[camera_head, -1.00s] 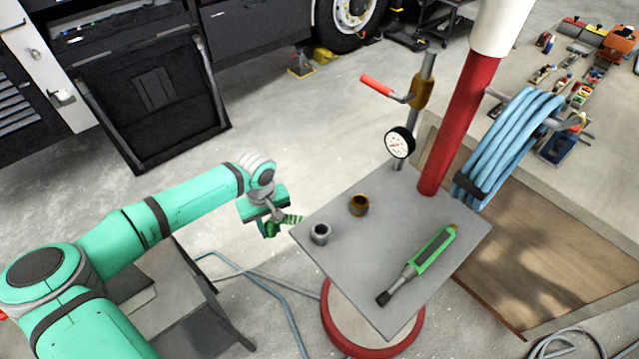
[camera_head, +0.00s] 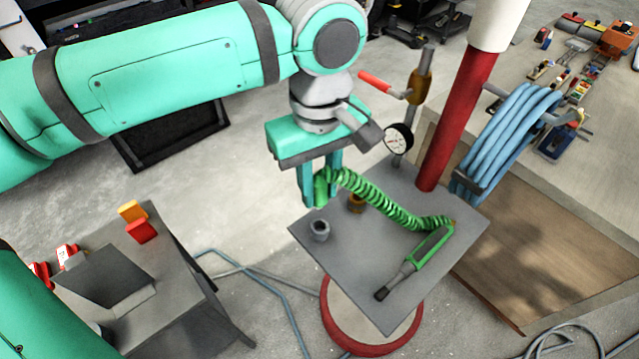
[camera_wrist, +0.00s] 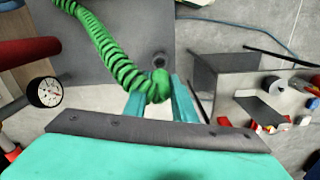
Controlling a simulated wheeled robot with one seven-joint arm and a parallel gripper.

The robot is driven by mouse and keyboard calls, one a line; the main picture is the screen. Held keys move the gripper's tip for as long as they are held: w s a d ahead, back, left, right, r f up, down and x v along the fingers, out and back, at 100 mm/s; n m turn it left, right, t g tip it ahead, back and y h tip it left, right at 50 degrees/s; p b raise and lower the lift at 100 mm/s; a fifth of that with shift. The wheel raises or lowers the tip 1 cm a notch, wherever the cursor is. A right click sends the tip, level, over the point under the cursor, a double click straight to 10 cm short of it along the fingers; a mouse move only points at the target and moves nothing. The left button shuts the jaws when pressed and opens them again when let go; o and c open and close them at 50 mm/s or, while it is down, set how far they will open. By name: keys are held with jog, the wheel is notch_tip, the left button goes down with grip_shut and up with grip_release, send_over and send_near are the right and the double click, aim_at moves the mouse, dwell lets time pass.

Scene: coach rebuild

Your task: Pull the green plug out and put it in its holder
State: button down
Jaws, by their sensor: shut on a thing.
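My gripper (camera_head: 321,196) is shut on the green plug (camera_head: 320,186), which hangs between its fingers above the left corner of the grey tabletop (camera_head: 345,270). The plug also shows between the fingers in the wrist view (camera_wrist: 158,86). A green coiled cord (camera_head: 385,202) runs from the plug to a green and grey tool (camera_head: 430,250) lying on the tabletop. A grey cup-like socket (camera_head: 320,231) stands below the gripper, and a brass one (camera_head: 356,203) stands behind it, partly hidden by the cord. I cannot tell which is the holder.
A dial gauge (camera_head: 398,138) and a red-handled lever (camera_head: 380,84) stand at the tabletop's back edge. A red post (camera_head: 455,125) rises beside them, with a blue hose coil (camera_head: 510,135) to its right. A low bench (camera_head: 185,275) stands at left.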

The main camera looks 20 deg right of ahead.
aim_at(320, 208)
jog(key=shift+s, duration=0.15)
jog(key=shift+f, duration=2.35)
jog(key=shift+f, duration=1.7)
jog(key=c, duration=1.4)
grip_release()
jog(key=shift+r, duration=0.15)
notch_tip(320, 208, up, 11)
jog(key=shift+f, duration=0.2)
jog(key=shift+s, duration=0.1)
